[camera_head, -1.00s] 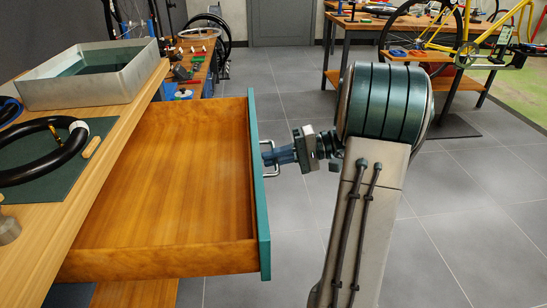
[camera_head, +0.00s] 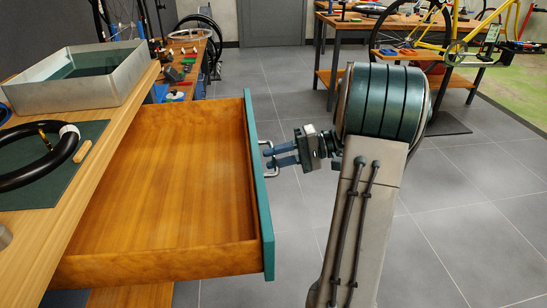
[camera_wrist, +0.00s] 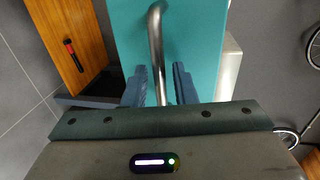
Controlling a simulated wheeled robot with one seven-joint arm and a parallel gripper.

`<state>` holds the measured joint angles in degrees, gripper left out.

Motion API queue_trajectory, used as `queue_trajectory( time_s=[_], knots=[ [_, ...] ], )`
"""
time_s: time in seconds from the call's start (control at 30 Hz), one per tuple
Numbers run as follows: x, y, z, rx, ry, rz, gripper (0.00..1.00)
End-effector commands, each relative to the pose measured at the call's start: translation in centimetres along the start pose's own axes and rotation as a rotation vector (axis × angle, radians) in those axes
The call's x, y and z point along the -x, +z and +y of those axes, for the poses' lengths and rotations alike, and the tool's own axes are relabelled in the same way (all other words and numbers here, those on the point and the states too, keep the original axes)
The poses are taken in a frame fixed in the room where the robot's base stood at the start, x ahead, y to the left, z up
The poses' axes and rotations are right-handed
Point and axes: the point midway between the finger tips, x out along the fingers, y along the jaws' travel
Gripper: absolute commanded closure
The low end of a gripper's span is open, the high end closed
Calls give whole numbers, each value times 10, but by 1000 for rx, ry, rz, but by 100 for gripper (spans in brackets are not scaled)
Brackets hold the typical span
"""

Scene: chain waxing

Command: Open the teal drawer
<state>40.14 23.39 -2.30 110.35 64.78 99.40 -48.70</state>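The teal drawer front (camera_head: 259,185) stands far out from the workbench, and its wooden inside (camera_head: 165,190) is bare. A metal bar handle (camera_head: 270,147) is fixed to the front's outer face. My gripper (camera_head: 271,154) is at the handle, to the right of the front. In the wrist view its two blue fingers (camera_wrist: 158,85) are spread, one on each side of the handle bar (camera_wrist: 156,45), with gaps between. The teal face (camera_wrist: 195,40) fills the upper middle there. The drawer's back end is hidden under the benchtop.
The benchtop (camera_head: 100,185) carries a metal tray (camera_head: 40,97) and a dark mat (camera_head: 62,182) with a black ring (camera_head: 50,168). Another bench (camera_head: 400,40) with a yellow bicycle frame (camera_head: 450,35) stands at the back right. The grey floor (camera_head: 470,200) right of my arm is clear.

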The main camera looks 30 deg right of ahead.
Motion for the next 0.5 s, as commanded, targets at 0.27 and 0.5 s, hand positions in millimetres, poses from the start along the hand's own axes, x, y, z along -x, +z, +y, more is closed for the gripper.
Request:
queue_trajectory(
  time_s=[0.27,0.5],
  knots=[
    [59,0,-2,-1,1,5,75],
    [108,0,-1,-2,1,4,75]
  ],
)
